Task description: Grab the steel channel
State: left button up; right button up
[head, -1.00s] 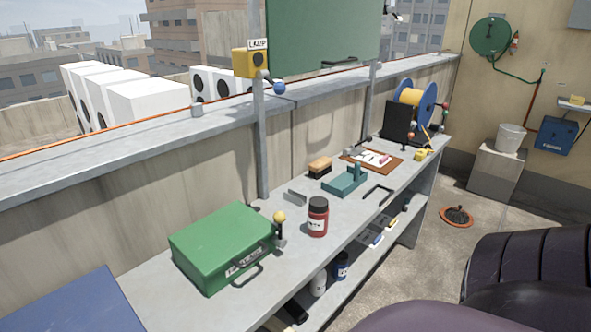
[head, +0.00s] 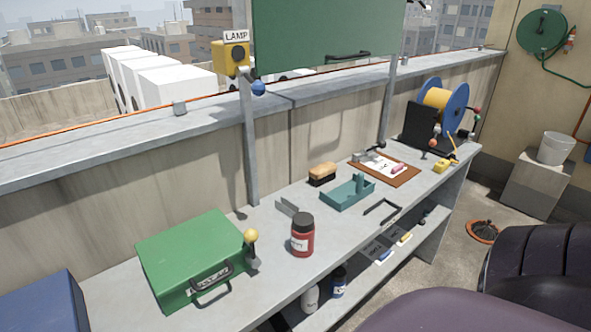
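The steel channel (head: 287,207) is a short grey metal piece lying on the grey workbench (head: 240,290), near its back edge. It sits behind and a little left of a red jar with a black lid (head: 303,236), apart from it. It is right of the green case (head: 197,260). Nothing touches the channel that I can see.
A yellow-knobbed lever (head: 251,240) stands beside the green case. A teal tray (head: 347,192), a brush (head: 322,174) and a black handle-shaped bar (head: 382,210) lie right of the channel. A metal post (head: 248,140) rises behind it.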

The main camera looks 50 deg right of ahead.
aim_at(289, 209)
jog(key=k+l, duration=0.1)
jog(key=l, duration=0.8)
jog(key=k+l, duration=0.15)
jog(key=l, duration=0.7)
jog(key=k+u, duration=0.05)
